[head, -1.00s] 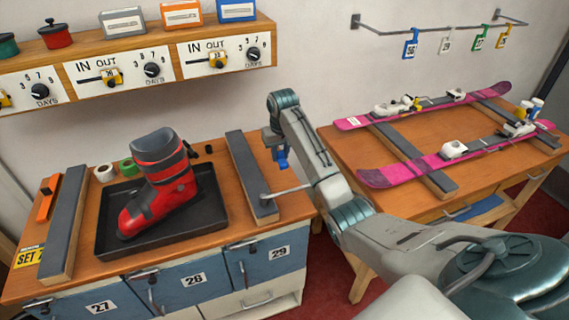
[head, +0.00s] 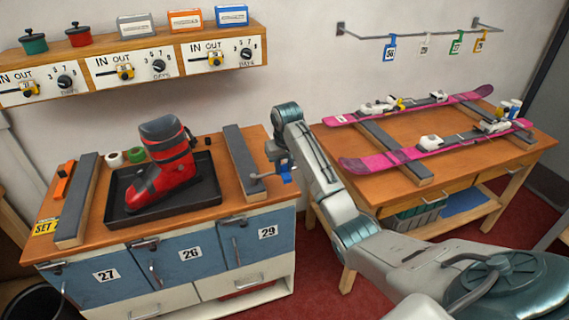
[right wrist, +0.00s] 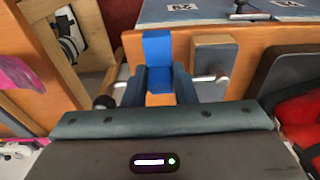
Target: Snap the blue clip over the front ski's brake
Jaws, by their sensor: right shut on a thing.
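My right gripper (head: 284,169) is shut on the blue clip (head: 287,172), held over the right end of the boot bench. In the right wrist view the blue clip (right wrist: 158,60) stands between the two fingers (right wrist: 158,82). The front ski (head: 400,156) is pink and lies across rails on the right-hand table, well to the right of the gripper. Its white bindings (head: 431,143) sit on top; the brake is too small to make out clearly. The rear ski (head: 352,117) lies parallel behind it. My left gripper is not in view.
A red boot (head: 165,175) stands in a black tray (head: 210,193) on the boot bench (head: 105,222). A gap separates this bench from the ski table (head: 375,187). Coloured tags (head: 390,48) hang from a wall rail above the skis.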

